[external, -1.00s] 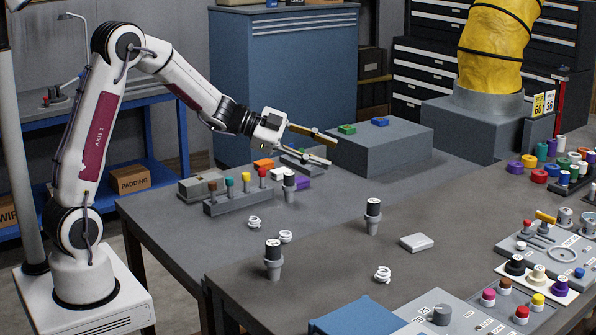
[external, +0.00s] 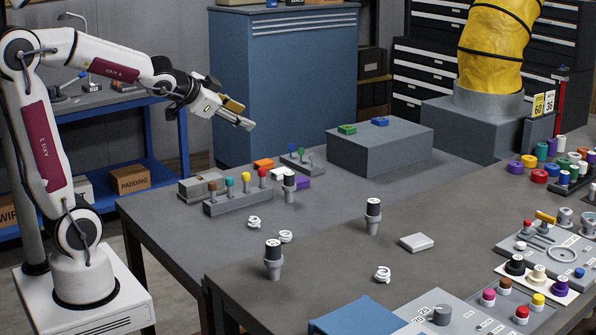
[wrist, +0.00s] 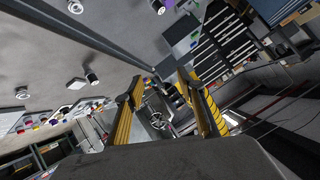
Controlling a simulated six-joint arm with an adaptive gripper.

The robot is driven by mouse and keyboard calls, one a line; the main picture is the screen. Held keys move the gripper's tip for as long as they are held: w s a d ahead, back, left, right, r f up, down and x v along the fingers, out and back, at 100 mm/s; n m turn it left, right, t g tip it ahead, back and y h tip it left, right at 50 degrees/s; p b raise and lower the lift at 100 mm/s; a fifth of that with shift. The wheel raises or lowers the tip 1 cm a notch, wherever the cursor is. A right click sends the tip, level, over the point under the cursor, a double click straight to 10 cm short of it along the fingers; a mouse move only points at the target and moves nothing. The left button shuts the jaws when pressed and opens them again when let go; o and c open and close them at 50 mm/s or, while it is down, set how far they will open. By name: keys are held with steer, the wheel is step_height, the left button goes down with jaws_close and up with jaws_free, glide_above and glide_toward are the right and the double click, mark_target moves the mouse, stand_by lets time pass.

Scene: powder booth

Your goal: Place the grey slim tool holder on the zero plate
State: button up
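Several tool holders with black tops and grey tapered bodies stand upright on the tables: one at the near left (external: 273,262), one in the middle (external: 373,218) and one by the coloured pegs (external: 289,190). I cannot tell which is the grey slim one. A grey plate with a ring and a yellow-handled lever (external: 561,262) lies at the right; I cannot tell if it is the zero plate. My gripper (external: 244,114) is raised at the far left, apart from all of these. In the wrist view my gripper (wrist: 163,92) has its yellow-padded fingers apart, with nothing between them.
A grey block (external: 380,150) with green and blue pieces stands at the back. A peg rack (external: 238,203), white coils (external: 383,274), a small pale box (external: 416,242) and a blue box (external: 356,318) sit on the tables. Coloured knobs crowd the right side.

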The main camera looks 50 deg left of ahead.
steer(key=s+d+f+n+g, duration=0.1)
steer(key=s+f+g, duration=0.1)
steer(key=s, duration=0.6)
steer(key=s+d+f+n+g+h, duration=0.1)
steer(key=s+d+f+g, duration=0.1)
steer(key=s, duration=0.6)
steer(key=s+d+f+n+g, duration=0.2)
steer(key=s+f, duration=0.2)
steer(key=s, duration=0.5)
steer(key=shift+f+h, duration=0.2)
steer(key=shift+h, duration=0.2)
steer(key=shift+o, duration=0.4)
steer(key=shift+w, duration=0.15)
